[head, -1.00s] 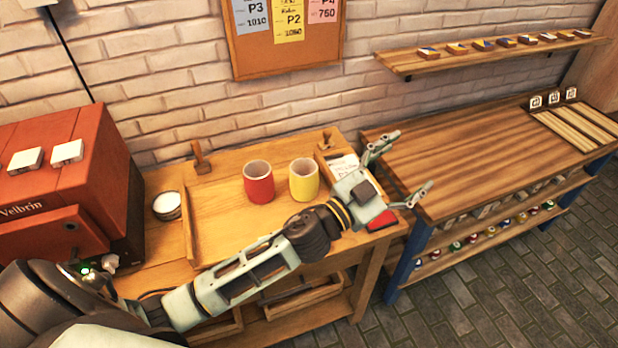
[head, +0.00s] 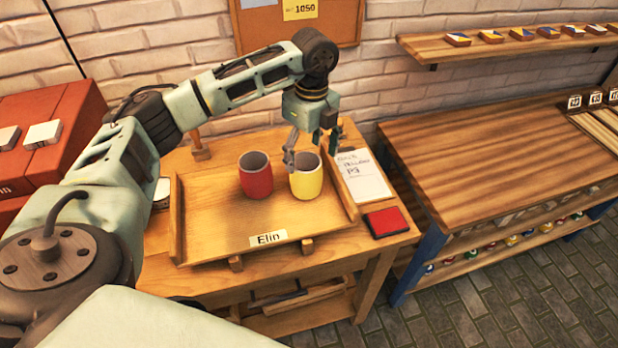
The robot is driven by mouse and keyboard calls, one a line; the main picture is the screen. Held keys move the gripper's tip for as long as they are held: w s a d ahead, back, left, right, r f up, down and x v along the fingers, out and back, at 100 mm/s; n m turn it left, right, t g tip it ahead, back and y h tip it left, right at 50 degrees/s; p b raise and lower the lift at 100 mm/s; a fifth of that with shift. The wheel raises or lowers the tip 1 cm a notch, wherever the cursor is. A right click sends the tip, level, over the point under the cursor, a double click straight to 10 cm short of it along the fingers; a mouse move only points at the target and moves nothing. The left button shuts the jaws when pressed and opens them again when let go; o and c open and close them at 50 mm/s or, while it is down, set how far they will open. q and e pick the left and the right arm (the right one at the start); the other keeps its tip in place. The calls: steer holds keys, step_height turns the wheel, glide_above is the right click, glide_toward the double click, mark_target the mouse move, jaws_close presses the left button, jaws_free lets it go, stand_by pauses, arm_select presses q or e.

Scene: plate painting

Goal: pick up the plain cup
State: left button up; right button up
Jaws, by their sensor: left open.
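A red cup (head: 256,178) and a yellow cup (head: 306,180) stand upright side by side on a wooden tray (head: 212,222) labelled "Elin". Both look single-coloured, with no pattern visible on the sides facing me. I cannot tell which one is the plain cup. My left gripper (head: 311,150) is open and points down at the yellow cup, its fingers around the height of the cup's rim. One finger overlaps the rim's left side in the picture, and I cannot tell if it touches. My right gripper is out of view.
A paper sheet (head: 362,176) and a red pad (head: 387,222) lie right of the tray. A red machine (head: 62,104) stands at the left, partly behind my arm.

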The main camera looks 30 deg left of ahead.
mark_target(305, 178)
arm_select(q)
steer(key=shift+s+d+f+p, duration=0.1)
steer(key=shift+s+f+p, duration=0.1)
steer(key=shift+f, duration=0.15)
steer(key=shift+s+f+p, duration=0.1)
steer(key=shift+f+p, duration=0.1)
steer(key=shift+f, duration=0.15)
steer(key=f+p, duration=0.2)
steer(key=f, duration=0.1)
steer(key=f+p, duration=0.1)
steer(key=f, duration=0.1)
steer(key=shift+s+f, duration=0.25)
steer(key=shift+s, duration=0.1)
steer(key=shift+f, duration=0.35)
steer(key=shift+c, duration=0.4)
steer(key=shift+c, duration=1)
steer(key=c, duration=1.1)
steer(key=shift+c, duration=0.3)
steer(key=shift+w+r, duration=0.1)
steer(key=shift+r, duration=0.05)
